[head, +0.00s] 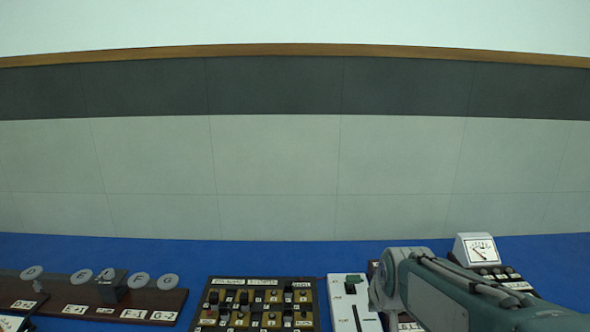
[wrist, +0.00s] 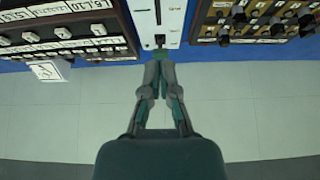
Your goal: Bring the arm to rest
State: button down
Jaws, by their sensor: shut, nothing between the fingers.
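My gripper (wrist: 158,68) shows in the wrist view with its two fingertips together and nothing between them. The fingertips appear just below the end of a white panel (wrist: 158,18) with a dark slot. I cannot tell whether they touch it. In the head view my arm enters from the lower right, and its end is over the bench beside the white panel (head: 347,299). The fingertips are hidden there.
The blue bench top (head: 260,252) carries a dark switch panel (head: 262,284), a dark wooden board with round discs (head: 150,302) at left, and a white meter (head: 482,248) at right. A tiled wall (head: 270,170) stands behind. Bare blue surface shows along the back.

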jog(key=s+r, duration=0.1)
jog(key=s, duration=1.8)
jog(key=shift+s+r+g, duration=0.3)
jog(key=shift+s, duration=0.05)
jog(key=shift+a, duration=0.1)
